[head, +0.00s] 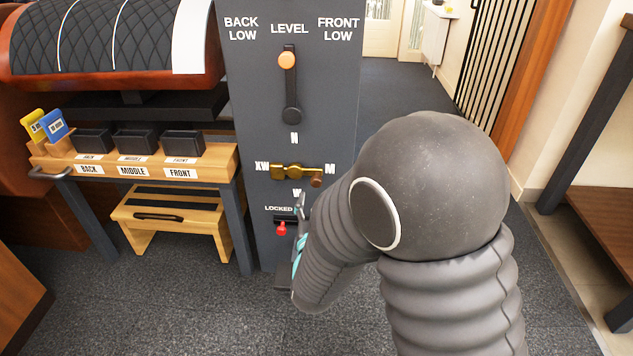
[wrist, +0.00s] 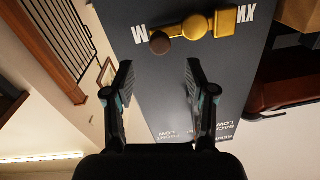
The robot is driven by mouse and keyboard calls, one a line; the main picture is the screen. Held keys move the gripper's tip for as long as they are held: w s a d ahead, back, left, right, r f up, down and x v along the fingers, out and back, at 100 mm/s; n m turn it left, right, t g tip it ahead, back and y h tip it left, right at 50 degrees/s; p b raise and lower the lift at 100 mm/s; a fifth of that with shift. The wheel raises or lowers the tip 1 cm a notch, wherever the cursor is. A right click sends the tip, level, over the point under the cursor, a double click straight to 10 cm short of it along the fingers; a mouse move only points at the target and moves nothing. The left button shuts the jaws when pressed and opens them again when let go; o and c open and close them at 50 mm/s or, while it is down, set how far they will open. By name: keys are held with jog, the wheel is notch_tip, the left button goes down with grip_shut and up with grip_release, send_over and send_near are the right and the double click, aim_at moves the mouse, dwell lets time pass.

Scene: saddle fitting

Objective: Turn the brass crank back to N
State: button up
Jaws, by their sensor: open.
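The brass crank (head: 295,170) is on the dark grey panel (head: 250,110), with letters N above, M right, XW left and W below. Its brown knob (head: 316,182) lies at the right, close to M, so the crank points at M. In the wrist view, which is upside down, the crank (wrist: 195,27) shows with its knob (wrist: 160,43) beside M. My gripper (wrist: 157,75) is open and empty, its two fingers apart below the crank in that picture and not touching it. In the head view my arm hides most of the gripper.
A red lever (head: 282,229) sits under the LOCKED label, close to my gripper. A slider with an orange knob (head: 287,60) stands above, near LEVEL. At left are a bench with dark bins (head: 137,143) and a wooden step stool (head: 170,218). Carpet is clear in front.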

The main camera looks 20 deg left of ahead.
aim_at(317, 184)
jog(key=x, duration=0.8)
jog(key=shift+w, duration=0.1)
grip_shut()
